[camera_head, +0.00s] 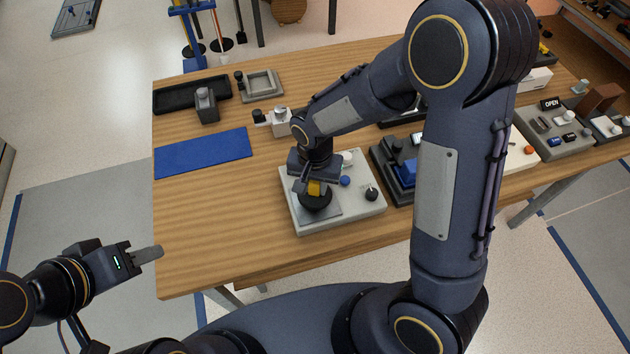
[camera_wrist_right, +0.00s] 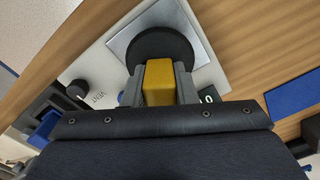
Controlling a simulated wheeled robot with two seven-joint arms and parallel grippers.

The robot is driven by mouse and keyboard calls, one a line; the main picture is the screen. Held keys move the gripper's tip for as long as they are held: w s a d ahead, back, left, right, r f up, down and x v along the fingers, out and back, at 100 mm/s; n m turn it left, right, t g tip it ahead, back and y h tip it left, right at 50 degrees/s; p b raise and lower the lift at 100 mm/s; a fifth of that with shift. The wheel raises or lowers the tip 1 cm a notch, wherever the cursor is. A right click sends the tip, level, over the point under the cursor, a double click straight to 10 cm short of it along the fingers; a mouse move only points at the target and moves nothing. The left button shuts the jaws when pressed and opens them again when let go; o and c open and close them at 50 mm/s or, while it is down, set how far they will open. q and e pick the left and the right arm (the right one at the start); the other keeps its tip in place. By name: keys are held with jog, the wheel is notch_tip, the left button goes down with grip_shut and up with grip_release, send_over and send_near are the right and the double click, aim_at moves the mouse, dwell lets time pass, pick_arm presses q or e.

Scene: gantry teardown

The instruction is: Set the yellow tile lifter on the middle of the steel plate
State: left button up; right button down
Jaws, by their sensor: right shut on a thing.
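The yellow tile lifter (camera_head: 314,188) has a yellow grip over a round black cup (camera_wrist_right: 160,48). My right gripper (camera_head: 313,184) is shut on the yellow grip, which also shows between the fingers in the wrist view (camera_wrist_right: 158,82). The black cup is over the square steel plate (camera_head: 332,212), roughly at its middle, and hides much of it. The plate's bare corner shows in the wrist view (camera_wrist_right: 120,44). I cannot tell whether the cup touches the plate. My left gripper (camera_head: 150,253) is empty off the table's front left; its finger gap cannot be made out.
The plate is part of a pale panel (camera_head: 290,212) with a blue knob (camera_head: 345,181) and a black knob (camera_head: 371,194). A black unit with a blue part (camera_head: 390,165) stands close on the right. A blue mat (camera_head: 203,153) lies left. The table's front left is clear.

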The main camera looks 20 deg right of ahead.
jog(key=shift+f, duration=0.45)
jog(key=shift+f, duration=0.1)
jog(key=shift+f+b, duration=0.35)
jog(key=shift+b, duration=0.25)
jog(key=shift+f+b, duration=0.35)
dwell(0.3)
jog(key=c, duration=1.1)
grip_release()
notch_tip(320, 180, up, 8)
jog(key=shift+f, duration=0.2)
jog(key=shift+r, duration=0.15)
